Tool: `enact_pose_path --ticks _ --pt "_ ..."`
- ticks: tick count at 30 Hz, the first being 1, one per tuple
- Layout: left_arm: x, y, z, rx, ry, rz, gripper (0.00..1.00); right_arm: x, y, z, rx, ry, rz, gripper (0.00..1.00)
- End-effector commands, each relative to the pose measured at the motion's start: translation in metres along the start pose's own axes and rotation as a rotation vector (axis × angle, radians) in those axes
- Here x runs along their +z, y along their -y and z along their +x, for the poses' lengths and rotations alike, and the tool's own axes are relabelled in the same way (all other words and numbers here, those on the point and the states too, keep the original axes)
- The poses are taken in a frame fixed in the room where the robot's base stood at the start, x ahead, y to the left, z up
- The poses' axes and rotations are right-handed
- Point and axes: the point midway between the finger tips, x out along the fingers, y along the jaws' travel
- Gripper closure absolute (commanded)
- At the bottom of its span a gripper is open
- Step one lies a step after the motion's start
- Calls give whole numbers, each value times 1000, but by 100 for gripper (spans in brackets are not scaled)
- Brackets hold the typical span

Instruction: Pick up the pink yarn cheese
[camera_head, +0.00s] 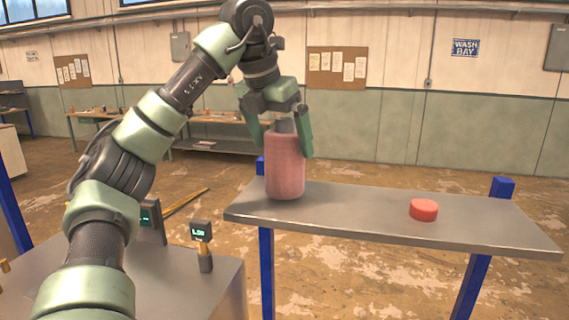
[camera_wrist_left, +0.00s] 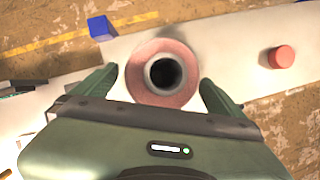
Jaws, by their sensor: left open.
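A pink cylinder (camera_head: 285,167), which I take to be the pink yarn cheese, stands upright near the left end of a grey metal table. In the left wrist view its round pink top (camera_wrist_left: 163,73) has a dark central hole with a grey rim. My left gripper (camera_head: 281,140) is above it, pointing down, with a finger on each side of its upper part. The left wrist view shows the fingers (camera_wrist_left: 156,90) open, with the cylinder between and slightly beyond them. Small gaps show beside the fingers. My right gripper is in neither view.
A short red cylinder (camera_head: 424,210) sits on the right half of the grey table (camera_head: 355,212); the surface between is clear. Blue posts stand at the table's ends. A second metal table (camera_head: 190,278) at lower left holds small display devices (camera_head: 201,240).

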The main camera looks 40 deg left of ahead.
Motion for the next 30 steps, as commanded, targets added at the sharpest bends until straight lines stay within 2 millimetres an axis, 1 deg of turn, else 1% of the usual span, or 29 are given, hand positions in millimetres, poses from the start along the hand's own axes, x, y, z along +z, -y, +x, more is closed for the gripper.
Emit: enact_pose_path --ticks 1,7,11,19,20,21,23,24,26,27,28,30 --pt "0 1 9 -1 -6 1 0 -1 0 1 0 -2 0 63" --pt "0 1 26 0 -4 1 0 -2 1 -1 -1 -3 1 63" --pt "0 1 30 -1 -2 0 0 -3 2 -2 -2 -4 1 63" --pt "0 1 31 0 0 -1 0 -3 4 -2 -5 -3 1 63" --pt "0 1 31 0 0 -1 8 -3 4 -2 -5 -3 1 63" --pt "0 1 31 0 0 -1 19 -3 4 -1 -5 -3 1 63" --pt "0 1 31 -1 0 -1 36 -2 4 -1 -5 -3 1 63" --pt "0 1 31 0 0 -1 47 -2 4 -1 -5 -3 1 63" --pt "0 1 31 0 0 -1 64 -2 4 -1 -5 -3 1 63" --pt "0 1 31 0 0 -1 75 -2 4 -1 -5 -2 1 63" --pt "1 1 30 -1 2 -1 80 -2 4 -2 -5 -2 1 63" --pt "1 1 30 -1 2 -1 80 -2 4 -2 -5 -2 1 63"
